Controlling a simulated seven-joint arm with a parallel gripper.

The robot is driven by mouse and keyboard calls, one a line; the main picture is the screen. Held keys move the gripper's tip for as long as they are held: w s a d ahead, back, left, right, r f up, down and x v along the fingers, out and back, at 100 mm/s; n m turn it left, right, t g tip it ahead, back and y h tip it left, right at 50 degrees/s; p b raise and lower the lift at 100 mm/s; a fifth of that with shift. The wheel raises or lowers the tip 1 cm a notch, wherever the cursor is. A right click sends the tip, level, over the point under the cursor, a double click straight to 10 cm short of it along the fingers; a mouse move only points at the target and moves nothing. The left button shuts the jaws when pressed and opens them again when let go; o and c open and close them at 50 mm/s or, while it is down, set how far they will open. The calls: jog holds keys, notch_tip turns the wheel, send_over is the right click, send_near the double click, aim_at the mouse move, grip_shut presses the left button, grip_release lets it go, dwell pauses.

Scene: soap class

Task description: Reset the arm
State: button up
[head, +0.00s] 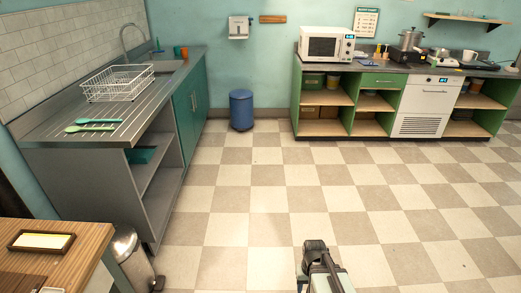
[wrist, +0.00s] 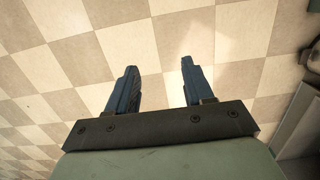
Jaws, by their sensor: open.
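My arm (head: 320,265) shows at the bottom middle of the head view, low over the floor; its fingertips cannot be made out there. In the wrist view my gripper (wrist: 159,75) has its two dark blue fingers spread well apart. Nothing is between them, and only the checkered floor (wrist: 60,60) lies beyond. No object is near the fingers.
A sink counter (head: 60,137) with a white dish rack (head: 118,83) runs along the left. A wooden table (head: 70,232) and a metal bin (head: 130,255) stand at the front left. A blue bin (head: 241,108) and green shelves (head: 325,127) are at the back. The middle floor is clear.

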jog(key=s+f+g, duration=0.2)
jog(key=s+f, duration=0.6)
jog(key=s, duration=0.5)
jog(key=s+f+g, duration=0.3)
jog(key=s+f, duration=0.4)
jog(key=s, duration=0.5)
jog(key=shift+s+f+g, duration=0.3)
jog(key=shift+s+f, duration=0.05)
